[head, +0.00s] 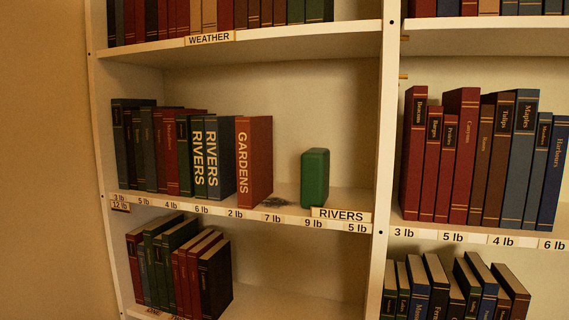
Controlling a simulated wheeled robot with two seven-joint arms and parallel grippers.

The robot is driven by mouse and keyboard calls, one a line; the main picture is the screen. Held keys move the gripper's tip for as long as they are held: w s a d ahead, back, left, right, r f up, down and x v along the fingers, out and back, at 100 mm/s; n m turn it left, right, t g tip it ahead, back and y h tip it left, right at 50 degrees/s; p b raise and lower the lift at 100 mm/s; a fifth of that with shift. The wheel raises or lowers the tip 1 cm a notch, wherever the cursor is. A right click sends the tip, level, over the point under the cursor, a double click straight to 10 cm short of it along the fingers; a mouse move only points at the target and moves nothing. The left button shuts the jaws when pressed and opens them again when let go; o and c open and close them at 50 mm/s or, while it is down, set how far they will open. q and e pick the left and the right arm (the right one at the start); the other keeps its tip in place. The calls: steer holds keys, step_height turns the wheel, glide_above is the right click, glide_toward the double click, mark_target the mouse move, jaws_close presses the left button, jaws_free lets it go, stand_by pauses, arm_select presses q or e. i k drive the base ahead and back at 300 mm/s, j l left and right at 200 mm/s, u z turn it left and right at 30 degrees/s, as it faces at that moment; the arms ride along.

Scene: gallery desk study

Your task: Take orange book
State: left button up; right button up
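No book in the head view is plainly orange. The nearest in colour are a red-brown book lettered GARDENS (254,160) at the right end of the middle-left shelf row, tan-brown books (182,18) on the shelf above, and brown books (483,165) in the right bay. The GARDENS book stands upright beside the dark blue RIVERS book (222,155), its right cover exposed to free shelf space. Neither of my grippers is in view.
A green block (314,178) stands right of the GARDENS book, with a gap and a dark smudge between. A RIVERS label (341,215) is on the shelf edge. A white upright (386,140) divides the bays. Lower shelves hold more books (190,270).

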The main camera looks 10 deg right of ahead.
mark_target(254, 134)
steer(key=i+j+z, duration=0.15)
steer(key=z, duration=0.2)
steer(key=j+z, duration=0.25)
steer(key=z, duration=0.15)
steer(key=i+j+z, duration=0.1)
steer(key=j+z, duration=0.25)
